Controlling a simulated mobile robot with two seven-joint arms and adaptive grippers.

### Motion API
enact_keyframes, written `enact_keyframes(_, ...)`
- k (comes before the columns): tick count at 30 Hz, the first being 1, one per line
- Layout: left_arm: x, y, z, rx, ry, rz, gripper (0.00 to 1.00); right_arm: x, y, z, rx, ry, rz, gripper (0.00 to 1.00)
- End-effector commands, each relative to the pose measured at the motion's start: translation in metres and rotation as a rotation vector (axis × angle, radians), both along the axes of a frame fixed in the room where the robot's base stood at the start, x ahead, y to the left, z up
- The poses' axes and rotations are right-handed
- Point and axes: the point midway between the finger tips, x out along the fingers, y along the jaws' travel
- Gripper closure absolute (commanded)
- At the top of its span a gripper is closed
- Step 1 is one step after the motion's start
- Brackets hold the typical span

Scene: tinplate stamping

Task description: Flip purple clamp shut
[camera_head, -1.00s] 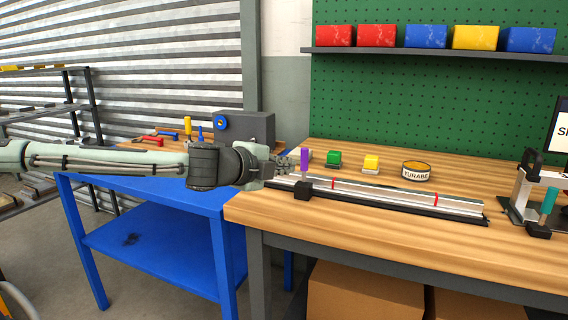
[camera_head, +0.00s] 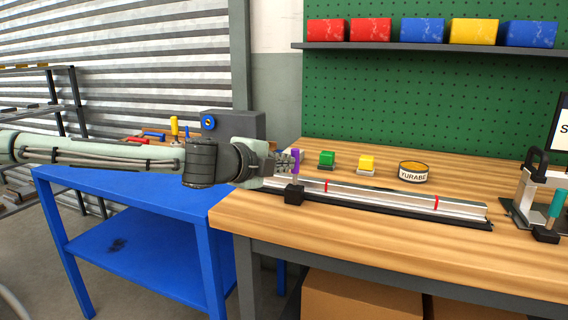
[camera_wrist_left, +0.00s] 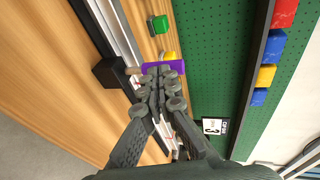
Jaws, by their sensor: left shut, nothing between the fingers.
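The purple clamp (camera_head: 295,166) has its handle standing upright on a black base (camera_head: 293,194) at the left end of the metal rail (camera_head: 380,199). My left gripper (camera_head: 287,161) is shut and empty, just left of the handle at about its height. In the left wrist view the shut fingertips (camera_wrist_left: 160,72) lie right at the purple handle (camera_wrist_left: 179,66) and partly cover it. I cannot tell whether they touch it. The black base (camera_wrist_left: 109,73) shows beside the rail there. My right gripper is not in view.
Behind the rail stand a green button (camera_head: 327,158), a yellow button (camera_head: 367,163) and a round tin (camera_head: 413,171). A teal-handled clamp (camera_head: 556,204) is at the right. A blue table (camera_head: 130,197) stands under my left arm. The wooden bench's front strip is clear.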

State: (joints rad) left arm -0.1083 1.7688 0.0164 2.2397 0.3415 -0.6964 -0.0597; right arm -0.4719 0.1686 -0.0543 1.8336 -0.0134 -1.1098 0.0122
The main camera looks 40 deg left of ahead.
Motion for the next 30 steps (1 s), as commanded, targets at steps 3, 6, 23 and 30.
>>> enact_keyframes(3,0.001,0.000,0.001,0.001,-0.001,0.000,1.00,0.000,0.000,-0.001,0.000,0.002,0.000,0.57)
enact_keyframes(6,0.002,0.001,0.002,0.001,0.000,0.000,1.00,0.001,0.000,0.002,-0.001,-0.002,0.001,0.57)
enact_keyframes(23,0.007,0.002,0.005,0.001,-0.001,0.000,1.00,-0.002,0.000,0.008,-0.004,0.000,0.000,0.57)
enact_keyframes(30,0.013,0.003,0.008,0.002,0.000,0.000,1.00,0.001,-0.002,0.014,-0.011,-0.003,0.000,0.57)
